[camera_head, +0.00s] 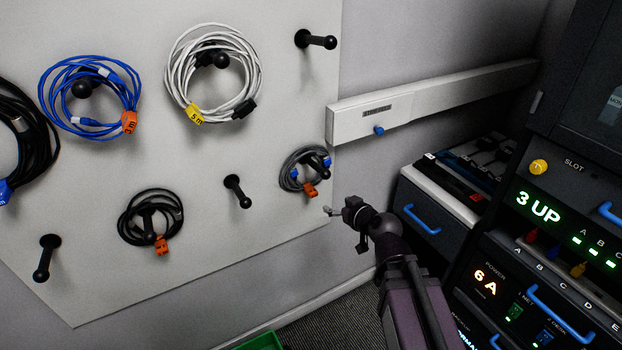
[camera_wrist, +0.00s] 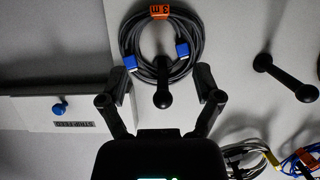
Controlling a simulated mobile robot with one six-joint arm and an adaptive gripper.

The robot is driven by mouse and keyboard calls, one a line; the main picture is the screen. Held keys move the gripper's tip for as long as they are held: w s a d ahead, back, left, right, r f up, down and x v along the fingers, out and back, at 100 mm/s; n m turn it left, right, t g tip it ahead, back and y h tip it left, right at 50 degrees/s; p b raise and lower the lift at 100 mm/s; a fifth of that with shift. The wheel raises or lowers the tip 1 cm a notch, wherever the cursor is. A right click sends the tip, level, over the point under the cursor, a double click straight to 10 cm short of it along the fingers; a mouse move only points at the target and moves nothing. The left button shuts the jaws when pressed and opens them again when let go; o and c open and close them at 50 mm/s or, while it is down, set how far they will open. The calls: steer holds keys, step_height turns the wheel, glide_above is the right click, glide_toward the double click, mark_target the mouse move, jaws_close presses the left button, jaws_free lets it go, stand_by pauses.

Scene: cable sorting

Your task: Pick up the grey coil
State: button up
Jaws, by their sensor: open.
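The grey coil (camera_head: 287,172) hangs on a black peg at the lower right of the pale board. It has blue connectors and an orange tag. In the wrist view the coil (camera_wrist: 196,38) fills the top middle, its tag reading 3 m, with the peg (camera_wrist: 162,88) projecting through it. My gripper (camera_head: 333,211) is just right of and below the coil in the head view. In the wrist view my gripper (camera_wrist: 160,98) is open and empty, its fingers either side of the peg's end. The fingers appear apart from the coil.
A blue coil (camera_head: 48,92), a white coil (camera_head: 172,75) and a small black coil (camera_head: 125,222) hang on other pegs. An empty peg (camera_head: 237,190) stands left of the grey coil. A white wall rail (camera_head: 440,103) with a blue knob lies to the right, above a drawer cabinet (camera_head: 425,240).

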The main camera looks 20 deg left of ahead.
stand_by(0.3)
steer(key=b, duration=0.3)
glide_toward(314, 193)
steer(key=shift+x, duration=2.3)
steer(key=shift+r, duration=0.1)
steer(key=shift+b+x, duration=1.2)
steer(key=shift+x, duration=1.45)
jaws_close()
